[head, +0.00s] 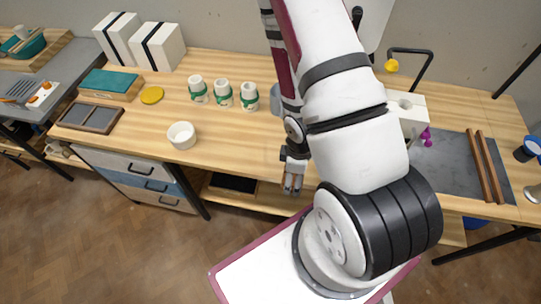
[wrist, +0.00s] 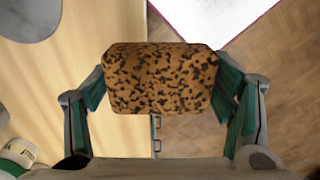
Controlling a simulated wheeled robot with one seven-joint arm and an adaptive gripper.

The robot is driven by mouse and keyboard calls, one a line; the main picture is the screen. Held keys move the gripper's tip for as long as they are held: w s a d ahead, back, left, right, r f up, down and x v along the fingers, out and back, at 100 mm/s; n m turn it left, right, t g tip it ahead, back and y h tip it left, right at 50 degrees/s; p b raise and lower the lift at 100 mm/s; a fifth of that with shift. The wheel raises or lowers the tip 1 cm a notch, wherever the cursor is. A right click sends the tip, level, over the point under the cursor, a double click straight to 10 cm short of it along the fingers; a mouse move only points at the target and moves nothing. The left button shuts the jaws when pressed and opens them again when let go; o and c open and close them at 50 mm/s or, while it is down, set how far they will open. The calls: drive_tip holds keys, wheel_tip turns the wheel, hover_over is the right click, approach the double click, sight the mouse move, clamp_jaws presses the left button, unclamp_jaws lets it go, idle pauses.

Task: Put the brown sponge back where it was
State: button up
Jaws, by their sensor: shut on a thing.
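The brown sponge (wrist: 160,78), speckled with dark spots, fills the middle of the wrist view. My gripper (wrist: 162,92) is shut on it, with a green-padded finger at each side. In the head view my gripper (head: 292,183) hangs by the front edge of the wooden table (head: 232,150), in front of my arm's lower links. The sponge cannot be made out clearly there. In the wrist view the table edge runs beneath the sponge, with floor to the right.
Three white cups with green bands (head: 222,94) stand on the table, left of my arm. A white bowl (head: 182,135), a yellow disc (head: 152,95) and a teal-topped block (head: 110,84) lie farther left. A grey slab (head: 447,160) with brown bars lies right. Bare wood lies around the bowl.

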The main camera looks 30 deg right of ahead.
drive_tip(key=b, duration=0.4)
hover_over(275, 163)
drive_tip(key=shift+s+f, duration=0.15)
drive_tip(key=shift+f, duration=0.3)
drive_tip(key=shift+f+p, duration=0.4)
drive_tip(key=shift+f, duration=1.4)
drive_tip(key=shift+f, duration=0.15)
drive_tip(key=o, duration=1.1)
